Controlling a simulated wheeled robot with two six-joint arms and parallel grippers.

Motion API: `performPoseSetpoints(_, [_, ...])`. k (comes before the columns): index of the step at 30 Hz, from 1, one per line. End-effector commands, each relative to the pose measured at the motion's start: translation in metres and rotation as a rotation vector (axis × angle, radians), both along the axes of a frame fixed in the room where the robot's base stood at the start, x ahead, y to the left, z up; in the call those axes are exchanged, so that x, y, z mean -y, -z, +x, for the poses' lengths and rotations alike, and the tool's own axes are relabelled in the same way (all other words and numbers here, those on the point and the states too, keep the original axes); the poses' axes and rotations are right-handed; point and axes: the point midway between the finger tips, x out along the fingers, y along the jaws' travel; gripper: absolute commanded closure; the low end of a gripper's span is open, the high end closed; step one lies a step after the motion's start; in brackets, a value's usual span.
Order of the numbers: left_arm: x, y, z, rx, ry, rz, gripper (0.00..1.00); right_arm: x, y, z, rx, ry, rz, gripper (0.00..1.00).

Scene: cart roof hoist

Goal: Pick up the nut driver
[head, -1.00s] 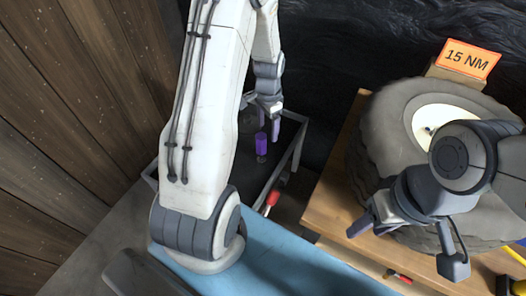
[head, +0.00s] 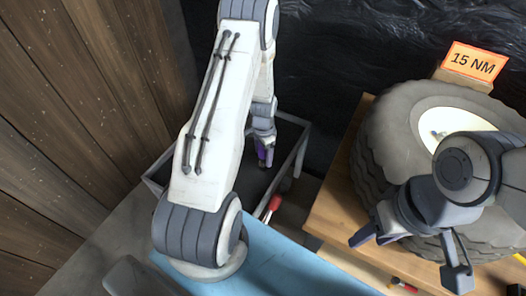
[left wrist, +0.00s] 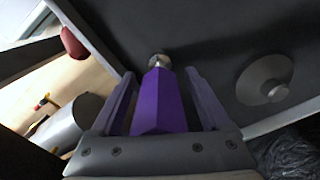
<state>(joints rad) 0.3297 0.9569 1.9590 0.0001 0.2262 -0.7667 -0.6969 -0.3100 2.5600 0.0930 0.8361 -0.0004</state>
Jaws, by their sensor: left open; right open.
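The nut driver (left wrist: 160,100) has a purple handle and a short silver tip. In the left wrist view it lies between the two open fingers of my left gripper (left wrist: 160,98), with a visible gap on each side. In the head view my left gripper (head: 265,152) is down inside the dark tray and mostly hides the nut driver (head: 262,162). My right gripper (head: 412,258) is open and empty, in front of the tire at the right.
The dark tray (head: 225,165) has a raised grey rim around my left gripper. A silver round part (left wrist: 265,80) sits in it. A red-handled tool (head: 272,206) is beside it. A large tire (head: 385,125) stands on a wooden table (head: 328,205) near a "15 NM" sign (head: 474,62).

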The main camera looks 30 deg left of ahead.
Motion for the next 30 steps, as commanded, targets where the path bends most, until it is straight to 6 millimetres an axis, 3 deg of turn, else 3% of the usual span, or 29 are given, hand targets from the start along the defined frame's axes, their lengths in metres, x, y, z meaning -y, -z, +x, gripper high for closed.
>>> performPoseSetpoints(7, [-0.0002, 0.0021, 0.0005, 0.001, 0.0, 0.0, 0.2, 0.0, 0.0001, 0.0, 0.0, 0.0, 0.0, 0.5])
performPoseSetpoints(8, [-0.0001, 0.0021, 0.0004, 0.001, 0.0, 0.0, 0.28, 0.0, 0.0001, 0.0, 0.0, 0.0, 0.0, 0.5])
performPoseSetpoints(13, [-0.0001, 0.002, 0.0003, 0.001, 0.0, 0.0, 0.93, 0.0, 0.0001, 0.0, 0.0, 0.0, 0.0, 0.5])
performPoseSetpoints(14, [-0.0001, 0.002, 0.0003, 0.001, 0.0, 0.0, 1.0, 0.0, 0.0001, 0.0, 0.0, 0.0, 0.0, 0.5])
performPoseSetpoints(30, [-0.0001, 0.0017, 0.0003, 0.001, 0.0, 0.0, 1.0, 0.0, 0.0001, 0.0, 0.0, 0.0, 0.0, 0.5])
